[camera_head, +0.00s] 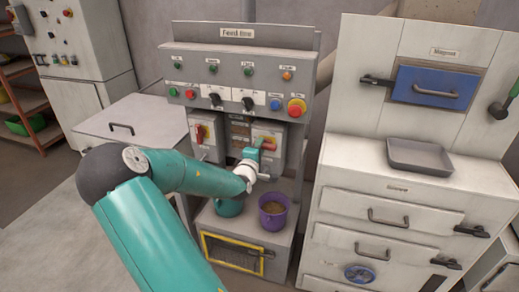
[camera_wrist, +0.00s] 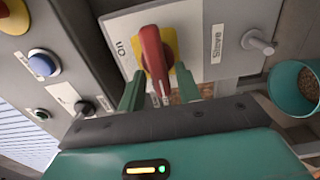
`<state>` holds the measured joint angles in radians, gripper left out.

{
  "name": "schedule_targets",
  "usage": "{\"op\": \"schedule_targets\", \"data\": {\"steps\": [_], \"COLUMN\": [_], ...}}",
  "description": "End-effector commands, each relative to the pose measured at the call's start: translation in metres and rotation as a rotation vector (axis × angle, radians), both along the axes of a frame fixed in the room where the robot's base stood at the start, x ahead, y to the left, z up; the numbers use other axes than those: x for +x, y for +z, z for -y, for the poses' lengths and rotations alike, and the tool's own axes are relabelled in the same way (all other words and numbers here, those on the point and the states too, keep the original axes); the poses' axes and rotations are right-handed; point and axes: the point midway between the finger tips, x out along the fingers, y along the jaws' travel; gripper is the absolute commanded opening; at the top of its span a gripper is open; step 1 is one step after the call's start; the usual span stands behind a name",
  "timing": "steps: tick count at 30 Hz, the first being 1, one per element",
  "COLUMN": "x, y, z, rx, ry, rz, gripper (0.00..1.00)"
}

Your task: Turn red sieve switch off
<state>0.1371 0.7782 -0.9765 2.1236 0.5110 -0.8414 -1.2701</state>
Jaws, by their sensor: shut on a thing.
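The red sieve switch (camera_wrist: 152,48) is a red rotary handle on a yellow plate, on a grey box (camera_wrist: 205,22) labelled "Sieve" with I/O marks. In the wrist view the handle points down the picture, towards my gripper. My gripper (camera_wrist: 160,92) has one green finger on each side of the handle's lower end and is shut on it. In the head view my gripper (camera_head: 262,158) is at the right-hand switch box (camera_head: 266,130) under the Feed line panel, and the arm's end partly hides the switch.
A similar box with a red switch (camera_head: 200,133) is to the left. The Feed line panel (camera_head: 240,75) with buttons and knobs is above. A purple bucket (camera_head: 273,214) and a teal bucket (camera_head: 229,207) stand below. A drawer cabinet (camera_head: 390,190) is at right.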

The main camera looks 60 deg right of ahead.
Motion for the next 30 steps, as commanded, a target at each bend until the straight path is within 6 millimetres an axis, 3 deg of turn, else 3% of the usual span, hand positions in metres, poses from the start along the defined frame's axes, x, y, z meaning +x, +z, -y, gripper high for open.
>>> {"op": "schedule_targets", "data": {"steps": [4,5,6,17,20,30], "x": [-0.001,-0.001,-0.001,-0.001,-0.002,-0.012], "y": [0.0,0.0,0.0,0.0,0.0,0.0], "z": [0.0,0.0,0.0,-0.005,-0.016,-0.083], "rx": [0.0,0.0,0.0,0.0,0.0,0.001], "ry": [-0.002,-0.002,-0.002,0.0,0.001,0.003], "rz": [0.0,0.0,0.0,0.002,0.002,0.002], "gripper": [0.11,0.36,0.4,0.4,0.4,0.4]}}
